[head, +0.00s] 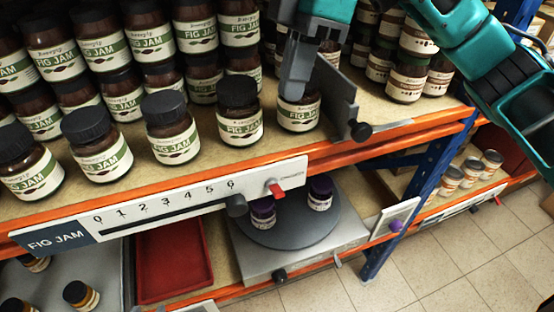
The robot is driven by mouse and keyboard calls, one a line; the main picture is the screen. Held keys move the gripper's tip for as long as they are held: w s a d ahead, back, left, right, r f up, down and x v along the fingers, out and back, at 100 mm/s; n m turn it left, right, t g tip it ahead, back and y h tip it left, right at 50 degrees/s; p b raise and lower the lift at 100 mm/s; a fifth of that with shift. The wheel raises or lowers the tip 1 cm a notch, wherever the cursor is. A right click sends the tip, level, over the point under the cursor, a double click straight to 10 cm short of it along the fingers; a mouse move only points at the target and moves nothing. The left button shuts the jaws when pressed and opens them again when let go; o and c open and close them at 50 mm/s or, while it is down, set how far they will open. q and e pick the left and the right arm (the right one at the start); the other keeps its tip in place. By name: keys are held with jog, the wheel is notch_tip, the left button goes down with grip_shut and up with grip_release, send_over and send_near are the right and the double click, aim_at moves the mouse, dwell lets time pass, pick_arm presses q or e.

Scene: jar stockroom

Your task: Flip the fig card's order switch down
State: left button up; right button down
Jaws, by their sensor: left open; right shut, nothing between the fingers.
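The fig card (55,240) is a dark label reading FIG JAM on a white strip along the orange shelf edge. The strip has a 0 to 6 scale and a black slider knob (236,206) near the 6. The red order switch (276,188) sits at the strip's right end; I cannot tell clearly whether its lever is up or down. My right gripper (294,92) is shut and empty, pointing down over the front-row fig jar at the right (299,114). It is above and apart from the switch. My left gripper is not in view.
Several fig jam jars (174,128) fill the upper shelf. A grey divider (337,97) with a black knob (362,131) stands beside my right gripper. Below are a grey turntable (288,232) with two jars and a red tray (172,262). Open floor lies at the right.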

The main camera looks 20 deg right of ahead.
jog(key=b, duration=0.2)
send_over(274, 190)
jog(key=w+d, duration=0.1)
jog(key=w, duration=0.1)
notch_tip(274, 190, down, 10)
jog(key=r, duration=0.1)
pick_arm(q)
jog(key=shift+f, duration=1.05)
pick_arm(e)
jog(key=shift+s+f, duration=0.25)
jog(key=shift+f, duration=0.45)
jog(key=shift+s+f, duration=0.3)
jog(key=shift+f, duration=0.4)
jog(key=shift+s+f, duration=0.25)
jog(key=shift+f, duration=0.45)
pick_arm(q)
jog(key=shift+s, duration=0.15)
